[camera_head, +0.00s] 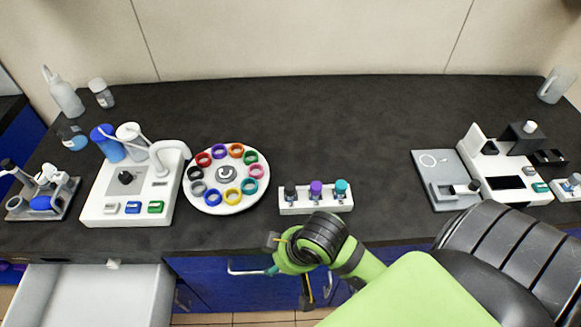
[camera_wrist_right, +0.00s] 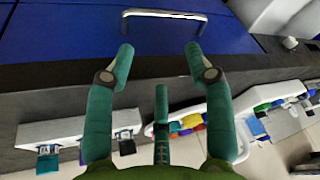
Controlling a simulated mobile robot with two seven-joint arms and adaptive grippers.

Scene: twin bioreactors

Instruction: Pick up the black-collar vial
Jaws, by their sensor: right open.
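The black-collar vial (camera_head: 290,191) stands upright at the left end of a white rack (camera_head: 301,208) near the front edge of the bench. A purple-collar vial (camera_head: 316,188) and a teal-collar vial (camera_head: 341,188) stand beside it. My right gripper (camera_head: 272,256) is in front of the bench edge, below and a little left of the rack, apart from the vials. My left gripper is not in view.
A round carousel (camera_head: 226,196) of coloured rings stands left of the rack. A white bioreactor station (camera_head: 100,205) is farther left, above an open drawer (camera_head: 95,300). A grey plate (camera_head: 440,165) and equipment stand at right. The bench behind the rack is clear.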

